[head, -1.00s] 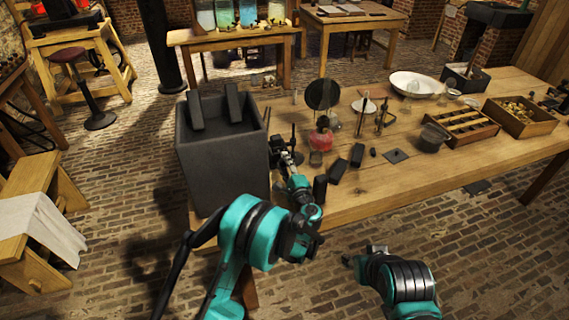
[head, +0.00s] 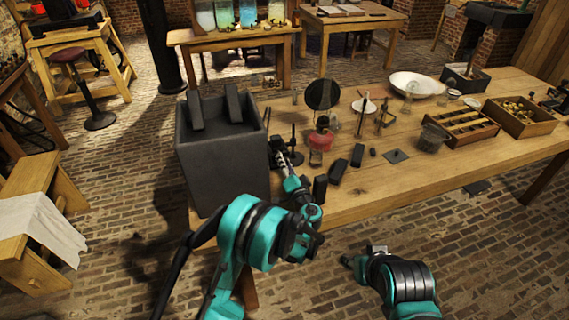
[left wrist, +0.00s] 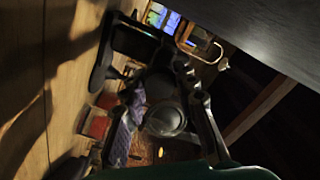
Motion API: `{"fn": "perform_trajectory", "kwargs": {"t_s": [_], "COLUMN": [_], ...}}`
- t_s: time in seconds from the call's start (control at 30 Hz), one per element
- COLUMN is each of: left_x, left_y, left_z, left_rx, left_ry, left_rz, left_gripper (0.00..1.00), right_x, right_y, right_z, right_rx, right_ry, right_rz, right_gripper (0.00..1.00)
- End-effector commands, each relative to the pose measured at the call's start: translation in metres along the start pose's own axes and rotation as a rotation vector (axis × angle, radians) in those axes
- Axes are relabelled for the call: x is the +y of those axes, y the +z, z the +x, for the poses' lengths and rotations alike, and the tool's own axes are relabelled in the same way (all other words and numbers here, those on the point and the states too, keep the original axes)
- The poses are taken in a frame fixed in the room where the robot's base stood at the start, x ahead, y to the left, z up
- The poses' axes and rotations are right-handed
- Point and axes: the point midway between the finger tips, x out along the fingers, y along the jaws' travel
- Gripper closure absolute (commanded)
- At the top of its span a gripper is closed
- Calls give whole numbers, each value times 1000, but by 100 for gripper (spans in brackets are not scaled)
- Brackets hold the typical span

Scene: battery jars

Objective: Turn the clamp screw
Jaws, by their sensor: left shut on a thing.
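My left gripper (head: 277,147) is at the table's left end, close against the right side of the tall dark grey box. A dark upright stand (head: 293,150) is just to its right. In the left wrist view, the fingers of my left gripper (left wrist: 168,95) are shut around a small part, with a round grey knob-like piece (left wrist: 165,120) between them, which may be the clamp screw. The fingers hide most of the clamp, and the head view is too small to show the screw. My right gripper (head: 362,257) is low in front of the table, away from everything; its fingertips are unclear.
The dark grey box (head: 222,170) stands close beside my left gripper. A red flask (head: 320,140) and dark blocks (head: 338,171) are to its right. The wooden table (head: 400,182) has clear room along its front edge. A wooden divided tray (head: 462,128) is farther right.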

Motion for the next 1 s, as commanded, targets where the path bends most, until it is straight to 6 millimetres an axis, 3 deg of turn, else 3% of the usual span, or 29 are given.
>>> {"fn": "perform_trajectory", "kwargs": {"t_s": [0.5,1.0], "left_x": [0,0], "left_y": [1,1], "left_z": [0,0], "left_rx": [-1,-1], "left_ry": [0,1], "left_rz": [-420,-563], "left_gripper": [100,100], "right_x": [0,0], "right_y": [0,0], "right_z": [0,0], "right_rx": [0,0], "right_ry": [0,0], "right_rz": [0,0], "right_gripper": [60,60]}}
